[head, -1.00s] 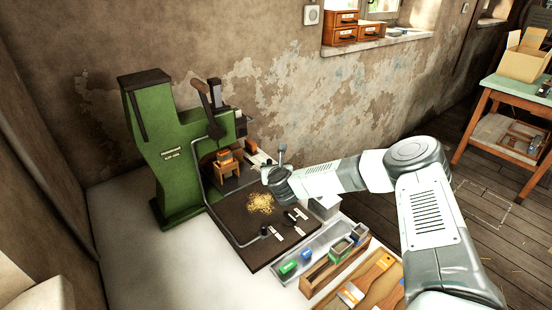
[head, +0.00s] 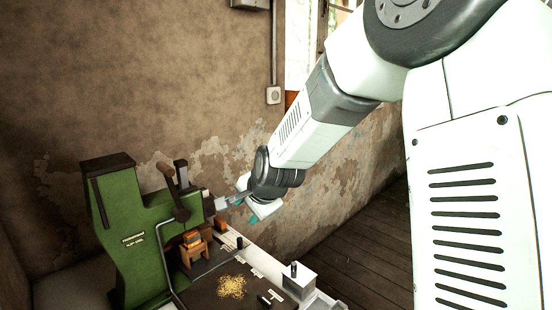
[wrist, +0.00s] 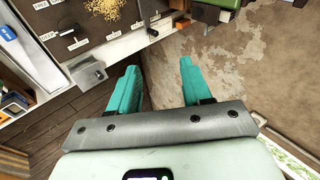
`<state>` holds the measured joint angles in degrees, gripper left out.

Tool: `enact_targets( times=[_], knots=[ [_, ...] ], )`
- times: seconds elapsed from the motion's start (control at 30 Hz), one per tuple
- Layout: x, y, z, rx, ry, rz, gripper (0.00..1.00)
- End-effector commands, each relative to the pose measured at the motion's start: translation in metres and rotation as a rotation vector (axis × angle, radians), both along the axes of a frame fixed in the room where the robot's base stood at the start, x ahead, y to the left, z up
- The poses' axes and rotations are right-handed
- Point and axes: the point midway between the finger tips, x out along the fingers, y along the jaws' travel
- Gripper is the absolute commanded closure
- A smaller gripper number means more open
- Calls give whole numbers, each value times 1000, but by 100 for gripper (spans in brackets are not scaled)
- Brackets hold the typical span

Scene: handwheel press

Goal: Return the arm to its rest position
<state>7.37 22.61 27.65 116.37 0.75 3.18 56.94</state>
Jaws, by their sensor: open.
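My gripper (head: 240,204) is raised in the air to the right of the green handwheel press (head: 135,238), in front of the wall in the head view. In the wrist view its two teal fingers (wrist: 158,68) are spread apart with nothing between them; wall and floor show beyond. My white arm reaches in from the right and fills much of the head view. The press stands upright at the left, its dark lever (head: 173,190) tilted up. An orange-brown block (head: 193,243) sits at the press.
Yellow shavings (head: 231,287) lie on the dark labelled board (head: 202,292), also seen in the wrist view (wrist: 88,38). A grey block (head: 292,279) with a dark post stands right of it. The plastered wall (head: 140,70) is behind. The bench front is cut off.

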Motion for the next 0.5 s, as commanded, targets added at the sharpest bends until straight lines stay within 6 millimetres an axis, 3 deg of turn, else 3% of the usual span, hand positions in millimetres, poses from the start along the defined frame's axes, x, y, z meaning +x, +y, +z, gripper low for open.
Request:
enact_targets(
  times=[0.03, 0.2, 0.37, 0.5],
  knots=[
    [-15, -13, 20, -83, -23, 42, 51],
    [-74, -61, 67, -343, -45, 180, 51],
    [-140, -104, 103, -531, -39, 292, 51],
    [-204, -136, 123, -646, -24, 391, 51]
  ],
)
